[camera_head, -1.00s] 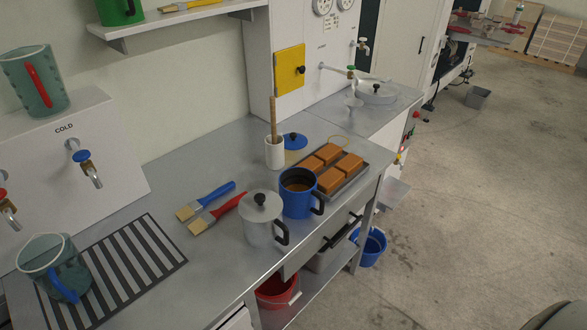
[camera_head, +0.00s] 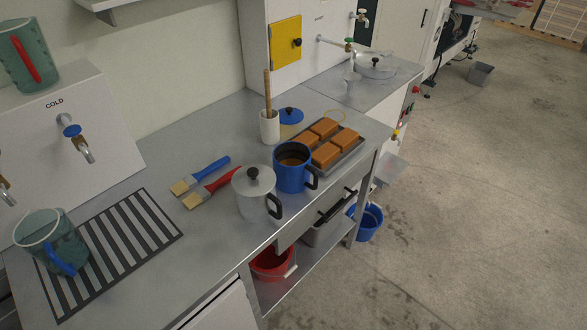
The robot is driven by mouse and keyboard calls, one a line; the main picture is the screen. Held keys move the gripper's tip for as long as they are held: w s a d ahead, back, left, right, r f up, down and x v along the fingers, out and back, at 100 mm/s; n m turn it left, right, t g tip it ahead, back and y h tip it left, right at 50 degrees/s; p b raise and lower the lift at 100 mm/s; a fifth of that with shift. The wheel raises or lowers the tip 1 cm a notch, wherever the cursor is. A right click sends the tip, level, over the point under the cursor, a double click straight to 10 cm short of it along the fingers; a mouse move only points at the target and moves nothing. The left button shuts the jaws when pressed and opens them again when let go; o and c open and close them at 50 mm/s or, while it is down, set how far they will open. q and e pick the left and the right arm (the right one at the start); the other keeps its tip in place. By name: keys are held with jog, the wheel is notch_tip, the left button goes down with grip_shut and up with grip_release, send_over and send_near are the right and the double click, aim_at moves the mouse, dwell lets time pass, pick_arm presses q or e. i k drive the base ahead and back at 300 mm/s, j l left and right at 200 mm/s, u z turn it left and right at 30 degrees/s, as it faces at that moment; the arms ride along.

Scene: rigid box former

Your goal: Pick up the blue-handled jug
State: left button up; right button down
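The blue-handled jug (camera_head: 66,238) is a translucent greenish jug. It stands at the lower left on the counter, at the left end of a dark slatted drain grate (camera_head: 112,245). Its blue handle faces toward the lower right, over the grate. Neither of my grippers shows in the head view.
A red-handled jug (camera_head: 28,48) stands on top of the white COLD dispenser (camera_head: 105,150), whose blue-knobbed tap (camera_head: 74,134) juts out. Two brushes (camera_head: 205,180), a lidded grey pot (camera_head: 250,195), a blue pot (camera_head: 292,170) and a tray of orange blocks (camera_head: 347,163) lie to the right.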

aim_at(50, 236)
jog(key=u, duration=1.7)
